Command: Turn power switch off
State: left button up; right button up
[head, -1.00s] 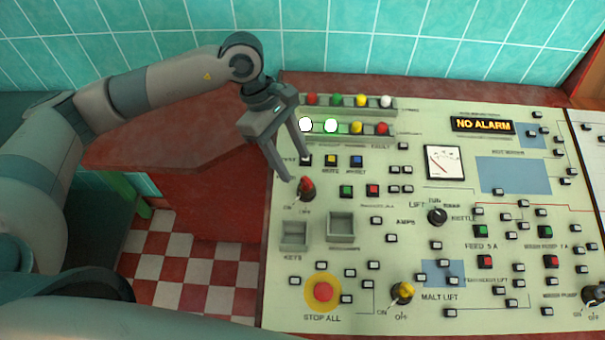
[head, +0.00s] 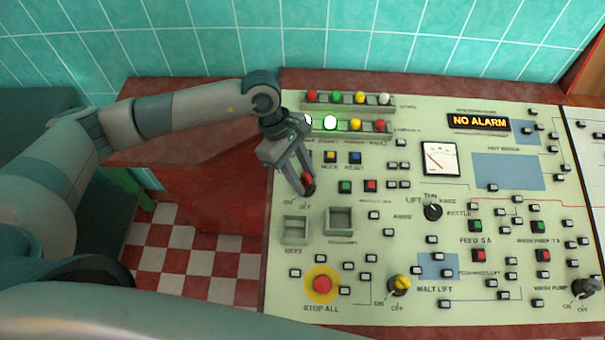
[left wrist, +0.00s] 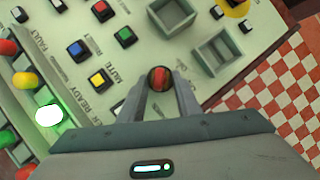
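The power switch is a red-topped rotary knob (head: 309,186) at the panel's upper left, with ON and OFF lettering below it. My left gripper (head: 307,184) reaches down over it from the upper left, its fingers drawn in close together. In the left wrist view the red knob (left wrist: 160,79) sits between the two fingertips, which appear closed on its sides. The fingers hide much of the knob, so its pointing direction cannot be told. My right gripper is not in view.
Buttons and lamps crowd the pale green panel (head: 385,240). A row of lamps (head: 355,124) lies just behind my gripper. A red stop button (head: 322,284) on a yellow ring and a yellow rotary switch (head: 400,284) are nearer the front. A tiled wall stands behind.

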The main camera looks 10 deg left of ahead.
pick_arm(q)
jog(key=c, duration=0.3)
jog(key=shift+c, duration=0.2)
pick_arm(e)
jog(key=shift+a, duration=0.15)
